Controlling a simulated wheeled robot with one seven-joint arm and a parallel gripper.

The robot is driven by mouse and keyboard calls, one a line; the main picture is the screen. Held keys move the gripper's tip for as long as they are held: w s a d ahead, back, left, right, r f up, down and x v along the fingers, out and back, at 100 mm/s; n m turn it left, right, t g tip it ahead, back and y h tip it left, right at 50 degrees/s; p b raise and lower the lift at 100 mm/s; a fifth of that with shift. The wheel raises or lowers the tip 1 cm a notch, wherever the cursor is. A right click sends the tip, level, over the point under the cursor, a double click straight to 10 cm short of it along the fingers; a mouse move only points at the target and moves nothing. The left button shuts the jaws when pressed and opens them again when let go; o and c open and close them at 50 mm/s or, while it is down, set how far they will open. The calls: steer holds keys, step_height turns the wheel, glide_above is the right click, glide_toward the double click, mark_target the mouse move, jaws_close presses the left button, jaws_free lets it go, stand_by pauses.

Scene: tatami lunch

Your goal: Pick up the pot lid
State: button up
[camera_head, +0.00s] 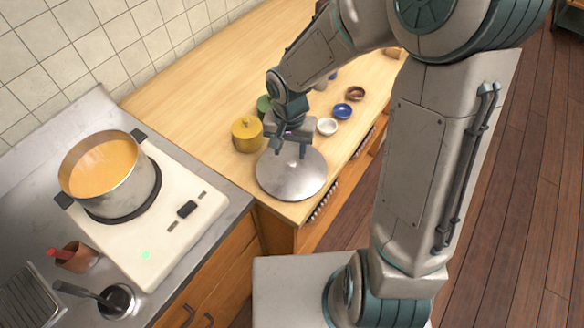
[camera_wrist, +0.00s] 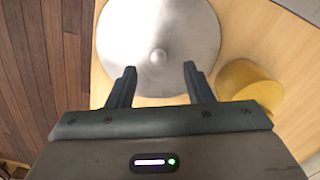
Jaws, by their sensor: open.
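The pot lid (camera_head: 285,182) is a round, silvery metal disc lying on the wooden counter near its front edge. Its small round knob (camera_wrist: 158,57) shows in the wrist view, near the centre of the lid (camera_wrist: 125,35). My gripper (camera_head: 291,150) is over the far part of the lid, with its fingers pointing down. In the wrist view my gripper (camera_wrist: 157,80) has its two fingers apart, with the knob beyond and between their tips. Nothing is held. The head view does not show clearly how high the fingertips are above the lid.
A yellow lidded pot (camera_head: 247,134) stands close beside the lid; it also shows in the wrist view (camera_wrist: 250,85). Small bowls, white (camera_head: 327,126) and blue (camera_head: 342,110), sit farther back. A pot of orange soup (camera_head: 128,188) stands on the stove at left.

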mark_target(291, 163)
steer(key=shift+w+d+f, duration=0.1)
steer(key=shift+f, duration=1.25)
steer(key=shift+w+d+f, duration=0.1)
steer(key=shift+f, duration=1.25)
jaws_close()
